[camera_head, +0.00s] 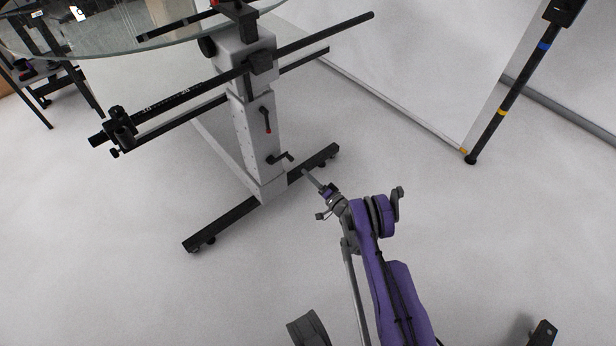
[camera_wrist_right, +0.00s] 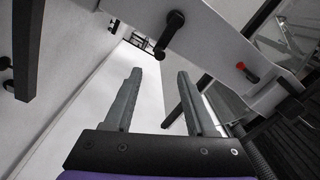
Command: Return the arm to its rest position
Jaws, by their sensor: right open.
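My right arm (camera_head: 375,265), purple and grey, reaches up from the bottom of the head view, right of centre. Its gripper (camera_head: 312,181) is near the foot of the turntable stand, looking small and seen from behind. In the right wrist view the two grey fingers of this gripper (camera_wrist_right: 158,76) are spread apart with nothing between them. The pale stand column with a black lever and a red-tipped lever shows beyond the fingers there. Whether the gripper touches the stand cannot be told. My left gripper is not in view.
The turntable has a glass top (camera_head: 130,35), a grey column (camera_head: 257,130), black rails (camera_head: 190,95) and a black base foot (camera_head: 225,222). A black pole (camera_head: 500,113) with blue and yellow bands stands right, by a white panel (camera_head: 420,60). Pale floor is clear at lower left.

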